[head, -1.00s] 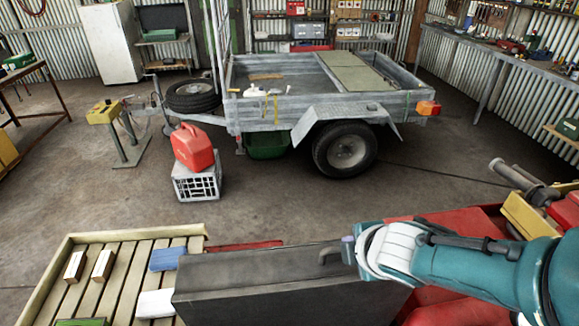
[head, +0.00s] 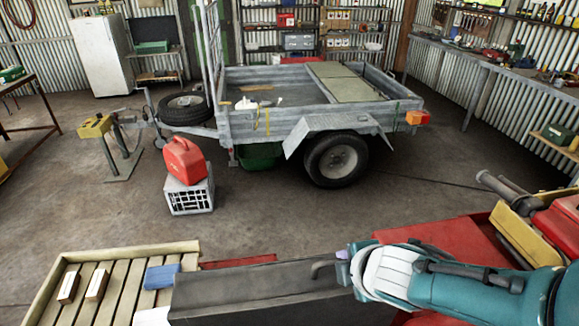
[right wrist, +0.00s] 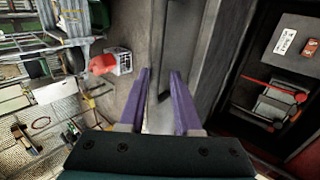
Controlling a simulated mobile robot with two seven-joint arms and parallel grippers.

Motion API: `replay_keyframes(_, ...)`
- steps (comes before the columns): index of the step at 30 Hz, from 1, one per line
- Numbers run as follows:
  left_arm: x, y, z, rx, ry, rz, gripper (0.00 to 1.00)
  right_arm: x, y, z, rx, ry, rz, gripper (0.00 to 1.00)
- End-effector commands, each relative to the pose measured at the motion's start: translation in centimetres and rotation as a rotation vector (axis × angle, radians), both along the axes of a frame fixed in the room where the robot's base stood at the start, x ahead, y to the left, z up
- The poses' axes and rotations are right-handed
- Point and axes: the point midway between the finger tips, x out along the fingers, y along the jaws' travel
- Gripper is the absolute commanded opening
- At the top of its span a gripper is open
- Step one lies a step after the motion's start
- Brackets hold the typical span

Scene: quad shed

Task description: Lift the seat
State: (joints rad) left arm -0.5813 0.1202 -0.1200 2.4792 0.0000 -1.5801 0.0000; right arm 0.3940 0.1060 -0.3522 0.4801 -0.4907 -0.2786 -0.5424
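The seat (head: 265,290) is a long dark grey slab at the bottom middle of the head view. It stands raised on edge; the right wrist view shows its grey side (right wrist: 203,50) beside an open bay (right wrist: 265,95) with a battery-like box and red cables. A small grey grab loop (head: 322,267) is at the seat's upper right. My right gripper (head: 343,257) is at this loop. In the right wrist view its purple fingers (right wrist: 160,78) stand apart, with a dark bar between them and gaps beside it. My left gripper is not in view.
A slatted wooden pallet (head: 110,285) with small blocks lies left of the seat. Red bodywork (head: 440,240) is on the right. Beyond are a red fuel can (head: 184,160) on a crate (head: 190,197) and a trailer (head: 270,125). Concrete floor between is clear.

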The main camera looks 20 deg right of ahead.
Motion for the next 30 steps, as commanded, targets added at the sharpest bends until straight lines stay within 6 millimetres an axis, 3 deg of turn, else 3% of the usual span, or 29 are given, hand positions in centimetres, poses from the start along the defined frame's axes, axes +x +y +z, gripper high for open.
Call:
replay_keyframes(1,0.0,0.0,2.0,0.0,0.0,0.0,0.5,-0.7,0.1,1.6,-0.001,0.003,0.0,0.3)
replay_keyframes(9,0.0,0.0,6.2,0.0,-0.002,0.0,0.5,-3.6,0.8,5.2,0.0,0.001,0.001,0.3)
replay_keyframes(24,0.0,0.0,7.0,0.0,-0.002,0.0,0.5,-4.7,1.1,6.2,-0.002,-0.001,0.0,0.3)
replay_keyframes(30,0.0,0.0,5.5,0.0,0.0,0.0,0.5,-4.0,0.6,5.7,0.037,-0.026,-0.056,0.1)
